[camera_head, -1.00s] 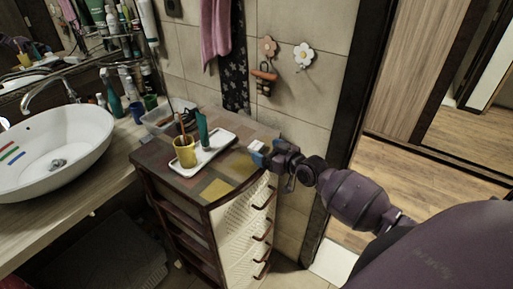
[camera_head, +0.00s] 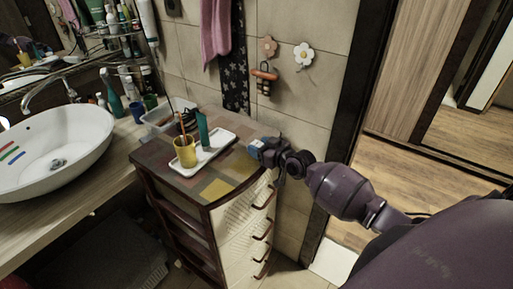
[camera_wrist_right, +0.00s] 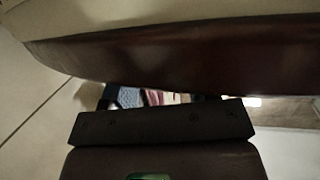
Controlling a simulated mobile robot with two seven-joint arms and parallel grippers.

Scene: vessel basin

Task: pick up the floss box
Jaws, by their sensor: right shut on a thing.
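A small pale blue and white box, which I take to be the floss box (camera_head: 255,149), is at the tip of my right gripper (camera_head: 259,150) in the head view. It is at the right back corner of the drawer unit's top, close to the tiled wall. My right gripper is shut on it. I cannot tell whether the box still touches the top. In the right wrist view the dark gripper body fills the lower part, and the box cannot be made out clearly. My left gripper is not in view.
The drawer unit (camera_head: 217,187) bears a white tray (camera_head: 220,150) with a yellow cup (camera_head: 185,152) and a green tube (camera_head: 202,128). A sink (camera_head: 50,140) is at the left.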

